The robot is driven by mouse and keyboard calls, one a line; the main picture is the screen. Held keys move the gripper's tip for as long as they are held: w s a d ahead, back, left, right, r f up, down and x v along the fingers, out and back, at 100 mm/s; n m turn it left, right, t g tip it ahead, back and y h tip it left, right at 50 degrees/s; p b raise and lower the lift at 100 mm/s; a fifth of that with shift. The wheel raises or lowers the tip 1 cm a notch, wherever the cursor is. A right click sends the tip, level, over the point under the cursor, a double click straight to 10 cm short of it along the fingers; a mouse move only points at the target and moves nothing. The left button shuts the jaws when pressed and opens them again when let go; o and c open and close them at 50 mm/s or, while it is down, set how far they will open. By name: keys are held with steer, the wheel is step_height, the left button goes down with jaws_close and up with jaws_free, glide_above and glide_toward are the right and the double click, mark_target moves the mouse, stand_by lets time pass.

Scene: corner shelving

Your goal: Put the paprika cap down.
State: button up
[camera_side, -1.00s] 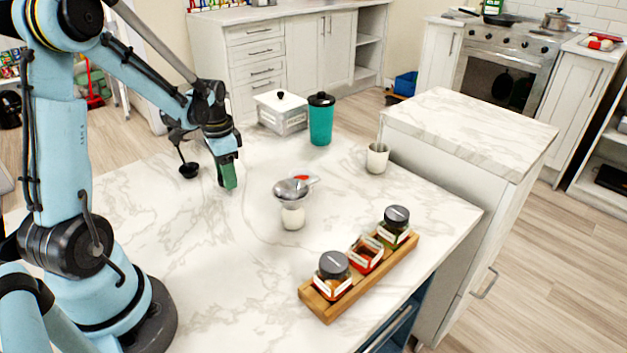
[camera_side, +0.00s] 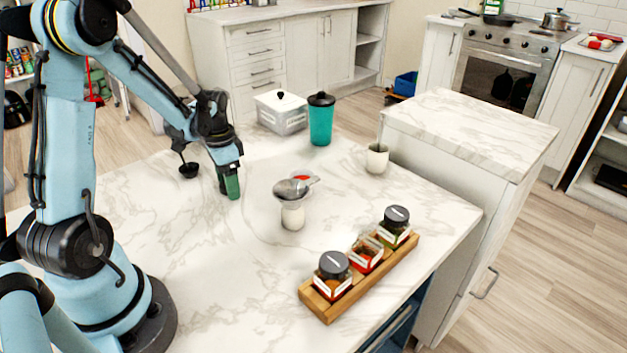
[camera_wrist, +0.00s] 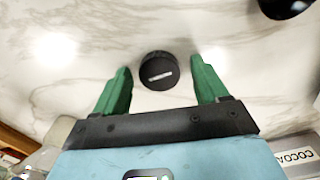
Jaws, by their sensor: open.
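The black round cap (camera_wrist: 159,72), with a pale label strip on top, shows in the wrist view against the white marble counter, between my green fingertips. There are gaps between it and both fingers. In the side view I cannot make it out. My gripper (camera_side: 234,196) is open and points down low over the left part of the counter; it also shows in the wrist view (camera_wrist: 160,82). In the side view, the lidless jar of red spice (camera_side: 366,252) stands in the middle of the wooden rack (camera_side: 322,309), between two jars with black caps.
A white cup with a metal strainer (camera_side: 292,213) stands right of my gripper. Behind are a white lidded canister (camera_side: 282,117), a teal tumbler (camera_side: 320,124) and a white mug (camera_side: 376,158). The counter front (camera_side: 225,275) is clear.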

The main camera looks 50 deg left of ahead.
step_height(320, 180, up, 12)
steer(key=s+d+r+n+t, duration=0.2)
steer(key=d+t, duration=0.5)
steer(key=d, duration=1.3)
steer(key=shift+d, duration=0.3)
